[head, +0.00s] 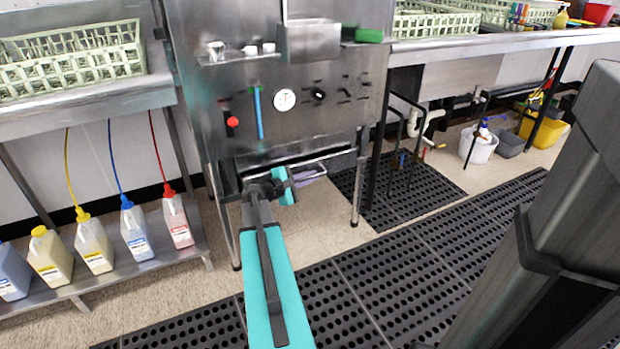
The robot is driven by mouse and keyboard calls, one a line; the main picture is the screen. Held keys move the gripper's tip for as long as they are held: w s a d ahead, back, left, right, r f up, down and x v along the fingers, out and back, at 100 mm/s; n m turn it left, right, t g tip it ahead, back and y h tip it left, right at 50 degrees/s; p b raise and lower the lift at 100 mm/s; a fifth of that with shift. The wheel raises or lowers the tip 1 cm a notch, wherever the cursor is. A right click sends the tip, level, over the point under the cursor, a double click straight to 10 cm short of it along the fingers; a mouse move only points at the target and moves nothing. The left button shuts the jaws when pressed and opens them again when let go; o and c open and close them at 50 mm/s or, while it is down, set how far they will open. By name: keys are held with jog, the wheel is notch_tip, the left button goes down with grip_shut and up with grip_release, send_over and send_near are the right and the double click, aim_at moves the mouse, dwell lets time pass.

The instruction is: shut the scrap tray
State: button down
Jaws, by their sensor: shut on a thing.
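The scrap tray (318,158) is low in the front of the steel dish machine, below its control panel. A pale bar runs across its front, with a dark gap around it. My gripper (284,184) is at the left part of this bar, shut on the tray's handle. The wrist and the teal-and-black arm hide the grip itself and the tray's left part. How far the tray stands out cannot be told clearly from this angle.
The machine's legs (358,190) stand on both sides of the tray. Chemical bottles (137,232) line a low shelf at left. Perforated black mats (375,275) cover the floor in front. A white bucket (479,147) stands under the right counter. Dish racks (75,58) sit above.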

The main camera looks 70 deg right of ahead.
aim_at(302, 171)
jog(key=shift+w+d+p, duration=0.4)
jog(key=shift+w+d, duration=0.85)
jog(key=shift+w, duration=0.25)
jog(key=c, duration=2.1)
grip_release()
jog(key=shift+d, duration=0.1)
jog(key=shift+a, duration=0.2)
jog(key=p+v, duration=0.3)
jog(key=v, duration=1)
jog(key=shift+w+a+r, duration=0.1)
jog(key=shift+a, duration=0.15)
